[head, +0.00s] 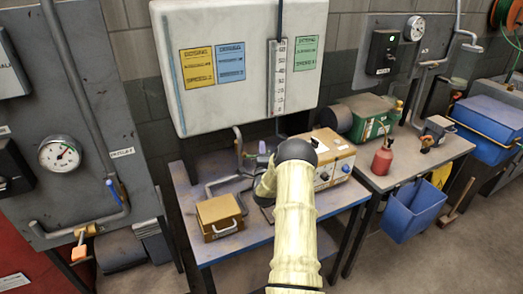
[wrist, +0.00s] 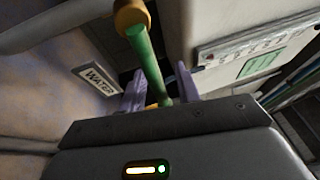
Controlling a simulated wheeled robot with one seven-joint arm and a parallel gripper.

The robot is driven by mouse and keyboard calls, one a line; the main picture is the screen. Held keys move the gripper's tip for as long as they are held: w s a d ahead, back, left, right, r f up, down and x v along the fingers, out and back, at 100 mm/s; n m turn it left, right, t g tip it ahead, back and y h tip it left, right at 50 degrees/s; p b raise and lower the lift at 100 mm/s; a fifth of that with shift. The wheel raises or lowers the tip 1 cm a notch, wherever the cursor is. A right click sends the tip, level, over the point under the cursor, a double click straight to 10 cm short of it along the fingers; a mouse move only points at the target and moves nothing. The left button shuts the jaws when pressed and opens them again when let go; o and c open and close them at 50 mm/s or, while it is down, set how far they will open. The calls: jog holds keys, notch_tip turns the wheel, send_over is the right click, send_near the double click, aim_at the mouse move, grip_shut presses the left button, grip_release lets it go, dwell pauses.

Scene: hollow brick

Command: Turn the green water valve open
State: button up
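The green valve handle (wrist: 150,65) shows in the wrist view, running down from a brass-coloured valve body (wrist: 132,15) on a pipe. A "WATER" label (wrist: 97,80) is beside it on the left. My gripper (wrist: 160,82) has its two purple fingers on either side of the handle's lower end. Gaps show between the handle and the fingers, so it looks open around the handle, not clamped. In the head view my gripper (head: 262,155) is over the left workbench, mostly hidden behind my arm, and I cannot make out the green handle there.
The workbench (head: 255,240) holds a tan box (head: 219,217), a pipe and an orange-and-white instrument (head: 333,160). A large white tank (head: 235,65) hangs just above and behind. A grey wall panel (head: 70,120) with a gauge and a blue-handled pipe stands on the left.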

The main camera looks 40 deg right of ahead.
jog(key=shift+w+d, duration=0.1)
jog(key=shift+w, duration=0.05)
grip_shut()
jog(key=shift+d, duration=0.1)
